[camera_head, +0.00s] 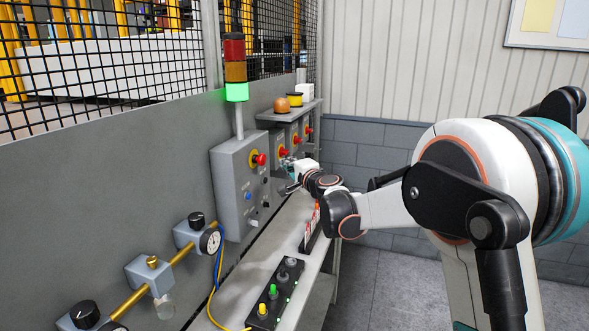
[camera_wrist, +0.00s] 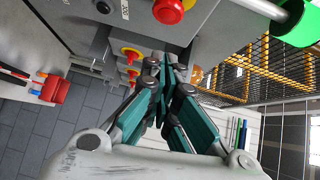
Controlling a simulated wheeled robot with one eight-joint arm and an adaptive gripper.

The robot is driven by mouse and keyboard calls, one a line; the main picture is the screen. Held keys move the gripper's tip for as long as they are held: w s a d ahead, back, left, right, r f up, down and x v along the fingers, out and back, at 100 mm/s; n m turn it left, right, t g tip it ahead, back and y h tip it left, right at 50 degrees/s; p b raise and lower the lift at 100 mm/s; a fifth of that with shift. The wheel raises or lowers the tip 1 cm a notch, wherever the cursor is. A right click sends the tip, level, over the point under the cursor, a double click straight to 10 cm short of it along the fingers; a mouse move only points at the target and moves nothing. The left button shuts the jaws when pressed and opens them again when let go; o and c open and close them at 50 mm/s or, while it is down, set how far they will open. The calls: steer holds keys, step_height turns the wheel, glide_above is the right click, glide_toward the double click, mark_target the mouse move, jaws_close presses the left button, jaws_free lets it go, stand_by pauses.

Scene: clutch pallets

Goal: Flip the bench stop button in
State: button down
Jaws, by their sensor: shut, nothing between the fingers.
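A red mushroom button (camera_head: 260,159) on a yellow ring sits on the front of a grey control box (camera_head: 232,180). It also shows at the top of the wrist view (camera_wrist: 168,10). Several more red buttons (camera_head: 283,152) on yellow rings stand in a row on the boxes behind; they show in the wrist view too (camera_wrist: 131,53). I cannot read which one is labelled bench stop. My gripper (camera_head: 284,189) is shut and empty, just right of the control box and below its red button, apart from it. In the wrist view the fingertips (camera_wrist: 165,62) meet below the large button.
A stack light (camera_head: 236,92) with its green section lit rises above the control box. A black switch strip (camera_head: 275,295) lies on the bench (camera_head: 258,252). Pressure gauges and brass pipe (camera_head: 181,255) are at the lower left. A mesh fence (camera_head: 100,60) stands behind the grey panel.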

mark_target(265, 157)
steer(key=w+a, duration=0.4)
steer(key=a, duration=0.1)
steer(key=shift+f, duration=0.25)
steer(key=shift+a, duration=0.1)
steer(key=shift+w+a, duration=0.15)
steer(key=shift+a, duration=0.6)
steer(key=shift+r, duration=0.1)
